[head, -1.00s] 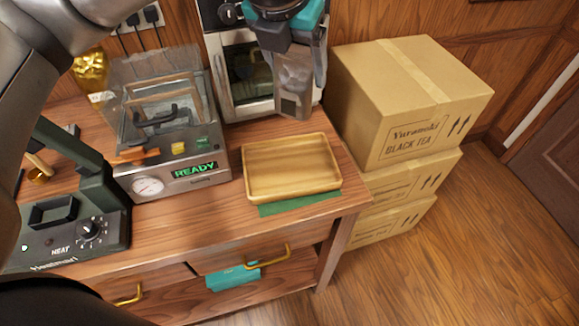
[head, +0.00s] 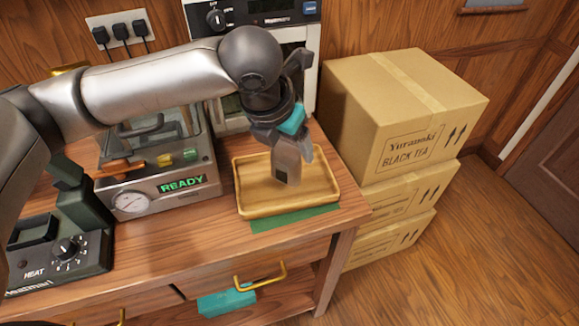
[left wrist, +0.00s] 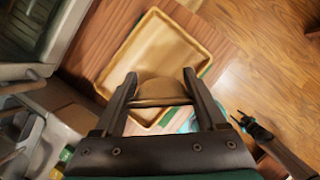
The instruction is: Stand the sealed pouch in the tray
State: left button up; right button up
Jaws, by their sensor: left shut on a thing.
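The wooden tray (head: 246,208) lies at the right end of the counter, and it also fills the upper middle of the left wrist view (left wrist: 150,22). My left gripper (head: 290,172) points down over the tray. In the left wrist view its fingers (left wrist: 160,88) are shut on a tan-brown pouch (left wrist: 160,90), with the tray beyond it. In the head view the gripper mostly hides the pouch. I cannot tell whether the pouch touches the tray floor. My right gripper (left wrist: 250,125) shows small and dark at the right of the left wrist view; its jaws are unclear.
A green mat (head: 295,217) shows under the tray's front edge. The sealer with the READY display (head: 183,184) stands left of the tray, the heat press (head: 65,250) further left. An oven-like appliance (head: 215,45) is behind. Stacked cartons (head: 405,110) stand to the right.

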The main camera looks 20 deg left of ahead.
aim_at(289, 163)
pick_arm(q)
notch_tip(289, 163, down, 4)
jog(key=shift+f+b, duration=0.1)
jog(key=shift+b, duration=0.5)
jog(key=shift+f, duration=0.25)
jog(key=o, duration=1.4)
